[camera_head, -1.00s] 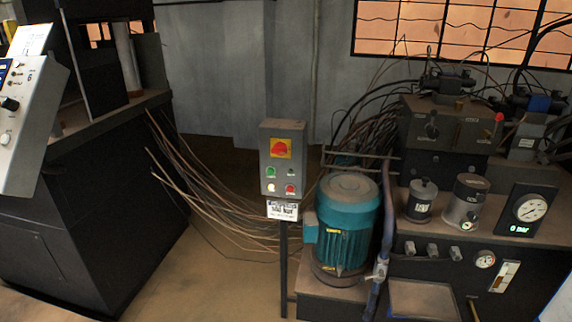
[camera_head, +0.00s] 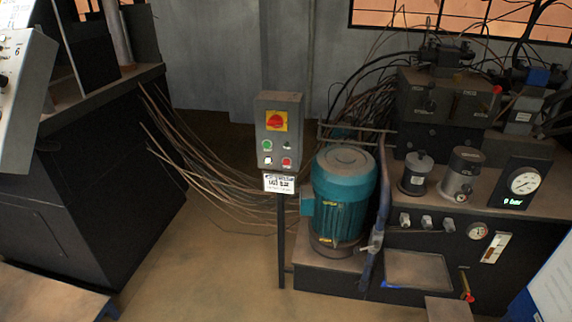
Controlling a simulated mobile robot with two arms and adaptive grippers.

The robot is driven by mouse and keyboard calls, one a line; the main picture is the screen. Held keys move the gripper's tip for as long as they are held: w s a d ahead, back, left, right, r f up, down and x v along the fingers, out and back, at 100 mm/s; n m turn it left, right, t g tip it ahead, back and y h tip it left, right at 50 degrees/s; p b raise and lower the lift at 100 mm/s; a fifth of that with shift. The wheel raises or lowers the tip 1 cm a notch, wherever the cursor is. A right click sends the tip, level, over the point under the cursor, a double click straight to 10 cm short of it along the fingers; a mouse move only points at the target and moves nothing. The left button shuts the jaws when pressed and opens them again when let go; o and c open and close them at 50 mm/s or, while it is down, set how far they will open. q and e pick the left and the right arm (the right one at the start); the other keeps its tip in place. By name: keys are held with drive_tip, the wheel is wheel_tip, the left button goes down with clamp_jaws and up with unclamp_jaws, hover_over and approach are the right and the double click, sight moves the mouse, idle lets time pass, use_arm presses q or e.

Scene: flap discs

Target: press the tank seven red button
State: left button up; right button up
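A grey control box (camera_head: 278,130) stands on a dark post near the middle of the head view. Its face has a red rotary switch on a yellow plate (camera_head: 276,121), a green button (camera_head: 267,145), a white button or lamp (camera_head: 267,160) and a small red button (camera_head: 286,162). A white label (camera_head: 279,183) hangs below the box; its print is too blurred to read surely, so I cannot tell whether this is tank seven. Neither of my grippers is in view.
A teal motor (camera_head: 343,195) stands right of the post, beside a dark hydraulic unit with a pressure gauge (camera_head: 524,182). Loose cables (camera_head: 205,170) lie behind the post. A black machine (camera_head: 100,180) is at left. The floor (camera_head: 215,245) between is clear.

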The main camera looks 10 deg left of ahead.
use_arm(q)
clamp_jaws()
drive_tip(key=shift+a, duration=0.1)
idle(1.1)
